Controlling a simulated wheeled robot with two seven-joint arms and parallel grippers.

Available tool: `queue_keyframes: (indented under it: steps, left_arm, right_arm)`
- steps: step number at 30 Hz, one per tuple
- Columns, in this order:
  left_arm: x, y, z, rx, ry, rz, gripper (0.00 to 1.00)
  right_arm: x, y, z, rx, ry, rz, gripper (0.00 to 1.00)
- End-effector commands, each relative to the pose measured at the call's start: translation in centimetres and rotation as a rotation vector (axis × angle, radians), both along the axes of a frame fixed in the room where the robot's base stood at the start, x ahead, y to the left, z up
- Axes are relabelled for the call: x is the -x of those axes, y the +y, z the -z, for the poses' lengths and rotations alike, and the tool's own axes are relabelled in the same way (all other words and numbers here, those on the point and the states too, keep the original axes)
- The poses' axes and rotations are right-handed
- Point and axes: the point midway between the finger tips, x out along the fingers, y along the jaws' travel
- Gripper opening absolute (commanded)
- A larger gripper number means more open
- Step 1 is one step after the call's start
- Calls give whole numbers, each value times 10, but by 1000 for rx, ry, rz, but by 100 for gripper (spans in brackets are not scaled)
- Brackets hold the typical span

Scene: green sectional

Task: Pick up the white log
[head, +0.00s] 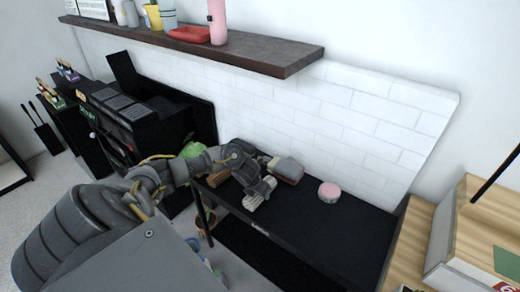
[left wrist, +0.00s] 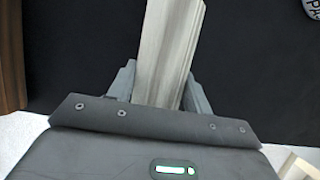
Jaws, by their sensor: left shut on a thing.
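The white log (head: 258,195) is a pale, wood-grained piece near the left part of the black table (head: 335,230). My left arm reaches in from the left, and my left gripper (head: 262,186) is at the log. In the left wrist view the log (left wrist: 168,45) lies between the two fingers of my left gripper (left wrist: 157,88), which are shut on it from both sides. The head view does not clearly show whether the log touches the table. My right gripper is not in view.
Brown logs (head: 217,170) lie left of the gripper. A grey-and-red item (head: 287,169) and a pink round tin (head: 329,192) stand behind and right. A dark shelf (head: 250,52) hangs above. A wooden surface with a box (head: 470,250) is at right. The table's right part is clear.

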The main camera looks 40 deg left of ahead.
Motion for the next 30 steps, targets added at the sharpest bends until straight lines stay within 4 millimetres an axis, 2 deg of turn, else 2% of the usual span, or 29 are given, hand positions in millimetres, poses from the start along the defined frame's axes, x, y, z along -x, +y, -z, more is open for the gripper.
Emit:
queue_keyframes:
  steps: [5, 8, 14, 21, 30]
  left_arm:
    - [-2, 1, -26, -2, -6, 1, 18]
    - [9, 12, -41, -5, -3, 0, 18]
    - [34, 38, -84, -6, -4, 0, 18]
    - [72, 76, -105, -6, 0, -2, 18]
    - [94, 98, -121, -2, -2, -2, 18]
  right_arm:
    - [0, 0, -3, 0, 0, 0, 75]
    - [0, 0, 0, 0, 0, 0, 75]
    - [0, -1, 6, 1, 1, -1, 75]
    - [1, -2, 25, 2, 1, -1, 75]
    - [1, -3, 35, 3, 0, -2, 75]
